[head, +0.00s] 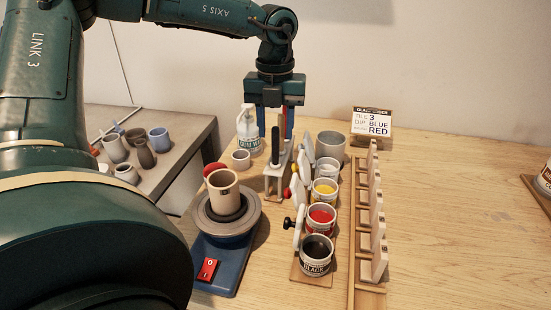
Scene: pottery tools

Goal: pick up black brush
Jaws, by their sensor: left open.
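A black upright handle (275,145), which looks like the black brush, stands in a light-coloured rack (277,185) near the middle of the head view. Its lower end is hidden by the rack. My left gripper (276,133) points straight down over the rack. Its fingers are open, one on each side of the black handle's upper end in the picture. I cannot tell whether they touch it or how far they are from it in depth. Blue and red colour shows by the right finger, perhaps other handles. My right gripper is not in view.
A pump bottle (249,130) stands close left of the gripper. A wheel with a beige cup (223,190) is in front. Yellow, red and black (316,256) glaze pots line up at right, beside a wooden tile rack (368,230). The table's right side is mostly free.

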